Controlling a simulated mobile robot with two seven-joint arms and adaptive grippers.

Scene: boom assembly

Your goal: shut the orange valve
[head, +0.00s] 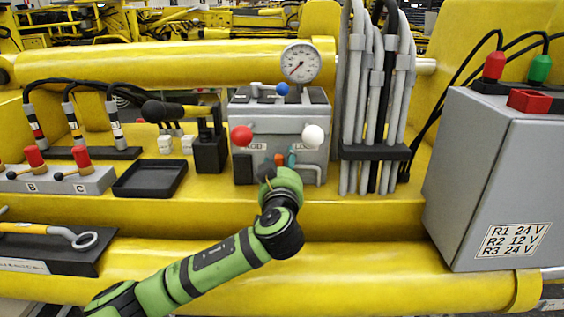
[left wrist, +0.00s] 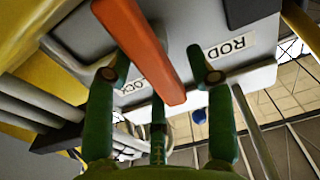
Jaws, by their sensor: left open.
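The orange valve (head: 280,158) is small in the head view, low on the front of the grey control box (head: 300,125), partly hidden by my left arm. In the left wrist view the orange valve handle (left wrist: 143,50) is a long bar running from the upper left to the middle. My left gripper (left wrist: 160,75) is open, with its green fingers on either side of the handle in the picture. I cannot tell whether any finger touches it. In the head view the left gripper (head: 270,178) is at the box's lower front. My right gripper is not in view.
The box carries a red knob (head: 242,136), a white knob (head: 313,136), a blue knob (head: 282,89) and a gauge (head: 301,62). Grey pipes (head: 353,110) stand close on its right. A black tray (head: 150,178) lies left; a grey cabinet (head: 470,170) stands right.

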